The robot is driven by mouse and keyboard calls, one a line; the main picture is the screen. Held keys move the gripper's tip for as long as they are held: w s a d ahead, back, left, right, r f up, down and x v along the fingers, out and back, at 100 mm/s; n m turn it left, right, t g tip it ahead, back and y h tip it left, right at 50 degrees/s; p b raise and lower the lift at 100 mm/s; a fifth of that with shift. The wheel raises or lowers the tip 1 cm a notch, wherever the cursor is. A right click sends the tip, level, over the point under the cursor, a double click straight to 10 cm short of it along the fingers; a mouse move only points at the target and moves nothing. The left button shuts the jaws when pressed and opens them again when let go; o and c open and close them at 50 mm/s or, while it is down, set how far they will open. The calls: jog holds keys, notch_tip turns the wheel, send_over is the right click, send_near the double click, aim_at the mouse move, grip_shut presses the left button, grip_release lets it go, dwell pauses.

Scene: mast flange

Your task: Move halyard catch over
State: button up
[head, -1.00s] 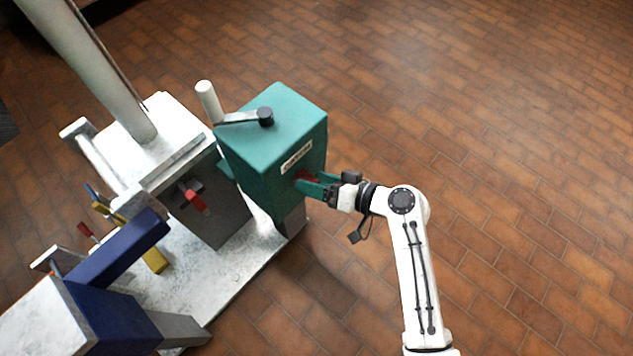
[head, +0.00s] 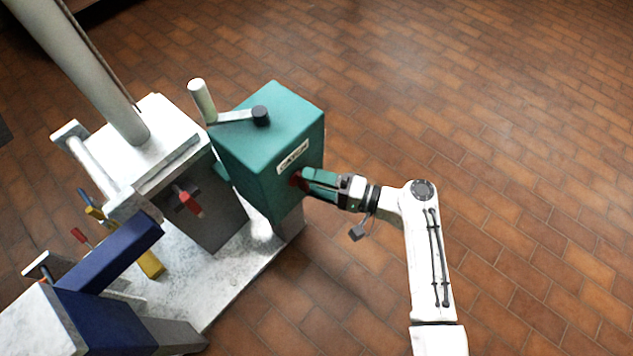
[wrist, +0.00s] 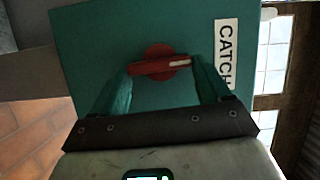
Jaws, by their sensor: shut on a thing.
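The halyard catch is a red lever on a round red base (wrist: 160,64) on the side of a teal box (head: 262,150). A white label (wrist: 226,54) reading CATCH is on the same face. In the wrist view the lever lies across the picture, nearly level. My gripper (wrist: 164,70) has its teal fingers at the two ends of the lever and is shut on it. In the head view my gripper (head: 308,183) meets the right face of the box, and only a little red (head: 296,178) shows behind the fingers.
A crank with a pale handle (head: 201,101) is on top of the teal box. Left of it stand a grey box with a red lever (head: 190,202), a mast (head: 85,70) and a blue arm (head: 112,252). Brick floor on the right is clear.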

jog(key=shift+f+m, duration=0.1)
jog(key=shift+m, duration=0.4)
jog(key=o, duration=1)
jog(key=shift+d, duration=0.1)
jog(key=p+v, duration=0.1)
jog(key=v, duration=0.9)
jog(key=shift+s+d+f, duration=0.15)
jog(key=shift+d, duration=0.1)
